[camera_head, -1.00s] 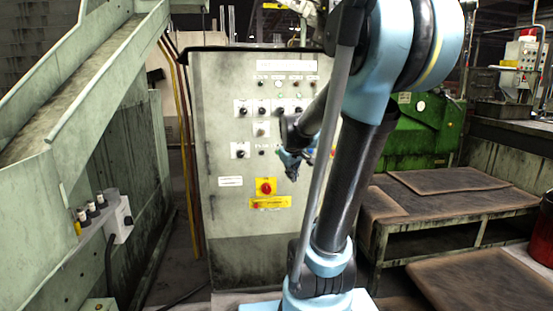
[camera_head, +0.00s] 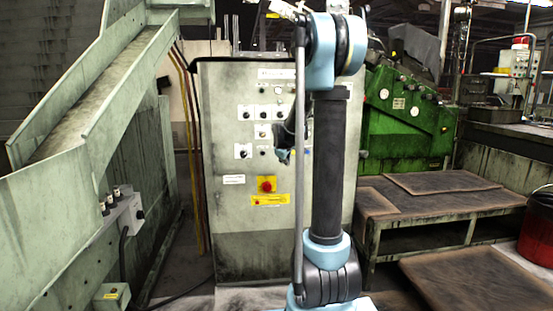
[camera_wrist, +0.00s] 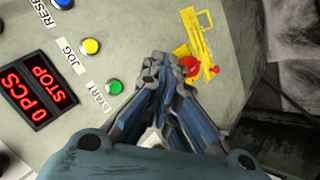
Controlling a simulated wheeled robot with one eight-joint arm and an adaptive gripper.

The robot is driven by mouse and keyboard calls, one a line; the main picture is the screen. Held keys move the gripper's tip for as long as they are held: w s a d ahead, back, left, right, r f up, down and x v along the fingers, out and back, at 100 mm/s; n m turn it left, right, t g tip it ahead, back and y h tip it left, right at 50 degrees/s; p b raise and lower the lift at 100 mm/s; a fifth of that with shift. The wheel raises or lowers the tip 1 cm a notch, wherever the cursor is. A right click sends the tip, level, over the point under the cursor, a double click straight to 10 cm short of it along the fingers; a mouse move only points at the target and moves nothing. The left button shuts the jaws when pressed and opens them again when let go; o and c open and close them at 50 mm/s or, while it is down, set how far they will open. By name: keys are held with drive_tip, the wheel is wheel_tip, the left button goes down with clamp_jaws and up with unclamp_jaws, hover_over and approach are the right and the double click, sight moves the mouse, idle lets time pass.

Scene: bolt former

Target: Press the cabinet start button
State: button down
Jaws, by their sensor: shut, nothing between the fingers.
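The grey control cabinet (camera_head: 230,215) stands in the middle of the head view, with rows of black knobs and small buttons. In the wrist view, a green button (camera_wrist: 115,87) labelled START sits on a grey panel (camera_wrist: 150,25). My gripper (camera_wrist: 165,62) is shut and empty, its fingertips to the right of the green button. Whether the fingertips touch the panel cannot be told. In the head view, my gripper (camera_head: 283,155) is small and dark in front of the cabinet, partly hidden by my arm.
A red stop button (camera_wrist: 190,66) with a yellow guard (camera_wrist: 199,35) is just right of my fingertips. A yellow JOG button (camera_wrist: 90,46) and a red-lit display (camera_wrist: 30,90) lie left. In the head view, a green conveyor chute (camera_head: 90,110) stands left and low benches (camera_head: 440,205) right.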

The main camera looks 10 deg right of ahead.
drive_tip(key=shift+w+f, duration=0.1)
drive_tip(key=shift+w, duration=0.2)
drive_tip(key=shift+a, duration=0.15)
drive_tip(key=w, duration=0.8)
drive_tip(key=shift+w, duration=0.4)
idle(0.6)
drive_tip(key=shift+w, duration=0.2)
idle(0.7)
drive_tip(key=shift+w, duration=0.15)
